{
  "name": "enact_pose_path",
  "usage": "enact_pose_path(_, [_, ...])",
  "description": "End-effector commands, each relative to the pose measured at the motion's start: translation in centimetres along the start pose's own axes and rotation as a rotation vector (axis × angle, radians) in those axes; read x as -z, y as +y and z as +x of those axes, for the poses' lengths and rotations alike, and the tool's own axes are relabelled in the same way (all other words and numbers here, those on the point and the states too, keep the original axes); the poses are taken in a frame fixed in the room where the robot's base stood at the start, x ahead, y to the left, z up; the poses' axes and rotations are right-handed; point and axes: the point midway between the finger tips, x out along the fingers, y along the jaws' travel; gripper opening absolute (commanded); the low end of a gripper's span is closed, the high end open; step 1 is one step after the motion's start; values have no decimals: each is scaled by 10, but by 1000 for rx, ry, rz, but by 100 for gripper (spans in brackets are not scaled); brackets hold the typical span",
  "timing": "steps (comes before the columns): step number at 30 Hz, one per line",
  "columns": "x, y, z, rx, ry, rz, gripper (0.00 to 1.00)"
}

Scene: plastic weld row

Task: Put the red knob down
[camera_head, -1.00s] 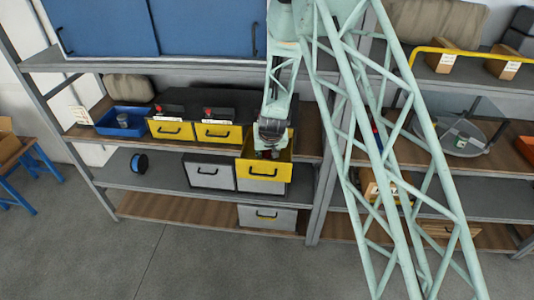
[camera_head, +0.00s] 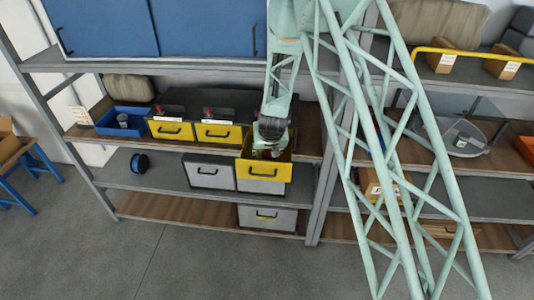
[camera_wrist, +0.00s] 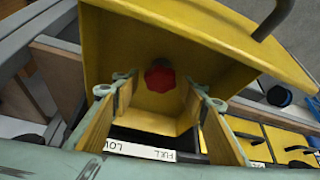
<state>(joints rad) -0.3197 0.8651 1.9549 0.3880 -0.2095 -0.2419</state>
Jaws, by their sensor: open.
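The red knob (camera_wrist: 159,76) lies inside the pulled-out yellow drawer (camera_wrist: 185,25), on its yellow floor, in the wrist view. My gripper (camera_wrist: 161,90) is open, with one finger on each side of the knob and a gap to both. In the head view my gripper (camera_head: 268,148) reaches down into the open yellow drawer (camera_head: 264,172). The knob inside that drawer cannot be made out there.
Two shut yellow drawers (camera_head: 171,130) (camera_head: 218,133) stand to the left, with small red parts above them. A blue bin (camera_head: 122,121) holding a cup is further left. Grey drawers (camera_head: 209,175) are on the shelf below. A label (camera_wrist: 140,150) shows near the drawer.

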Motion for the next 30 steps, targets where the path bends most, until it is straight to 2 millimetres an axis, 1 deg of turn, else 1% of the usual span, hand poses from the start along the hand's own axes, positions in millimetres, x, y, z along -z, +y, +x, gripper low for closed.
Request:
enact_pose_path(24, [0, 0, -84, 0, 1, 0, 40])
enact_pose_path(30, [0, 0, -100, 0, -1, 0, 40])
